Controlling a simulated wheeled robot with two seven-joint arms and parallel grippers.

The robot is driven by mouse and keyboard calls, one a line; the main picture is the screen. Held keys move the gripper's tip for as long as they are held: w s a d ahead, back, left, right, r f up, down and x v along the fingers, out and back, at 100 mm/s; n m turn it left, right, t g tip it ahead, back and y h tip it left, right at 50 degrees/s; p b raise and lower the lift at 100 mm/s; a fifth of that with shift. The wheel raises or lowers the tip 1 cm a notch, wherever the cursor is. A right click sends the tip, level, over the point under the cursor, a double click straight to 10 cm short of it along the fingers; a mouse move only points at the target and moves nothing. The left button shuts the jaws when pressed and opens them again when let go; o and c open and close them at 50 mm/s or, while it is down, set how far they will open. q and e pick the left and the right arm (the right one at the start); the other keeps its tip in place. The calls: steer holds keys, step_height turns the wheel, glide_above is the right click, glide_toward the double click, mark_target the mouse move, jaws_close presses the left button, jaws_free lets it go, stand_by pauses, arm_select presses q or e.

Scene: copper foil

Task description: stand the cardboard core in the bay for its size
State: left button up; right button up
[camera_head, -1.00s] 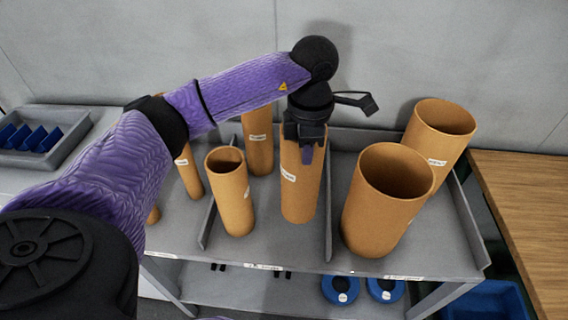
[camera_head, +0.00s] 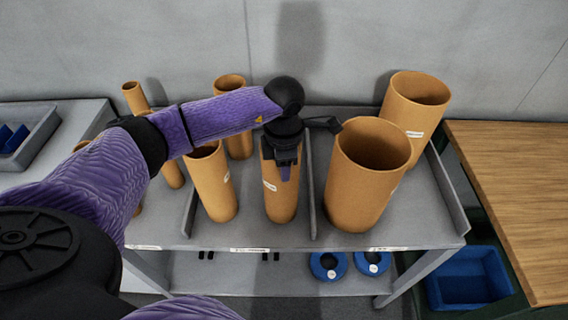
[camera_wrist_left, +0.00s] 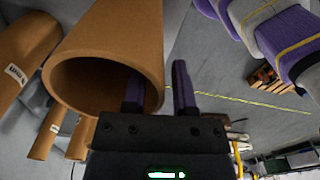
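A mid-sized cardboard core (camera_head: 282,200) with a white label stands upright in the middle bay, just left of the right-hand divider (camera_head: 309,195). Its base appears level with the deck. My left gripper (camera_head: 287,165) is at its top and covers part of the rim. In the left wrist view, the fingers (camera_wrist_left: 158,88) straddle the wall of the core (camera_wrist_left: 112,40), one inside the mouth and one outside. A gap shows between the outer finger and the wall, so the gripper looks open. My right gripper is out of view.
Two cores of similar width (camera_head: 215,185) (camera_head: 240,142) share the middle bay. Two wide cores (camera_head: 362,185) (camera_head: 408,115) fill the right bay; thin cores (camera_head: 135,97) stand left. Blue rings (camera_head: 328,266) lie on the lower shelf. A wooden table (camera_head: 510,190) is at right.

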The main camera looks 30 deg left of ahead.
arm_select(q)
step_height(320, 180, up, 12)
steer(key=p, duration=0.1)
steer(key=shift+r, duration=0.2)
stand_by(0.4)
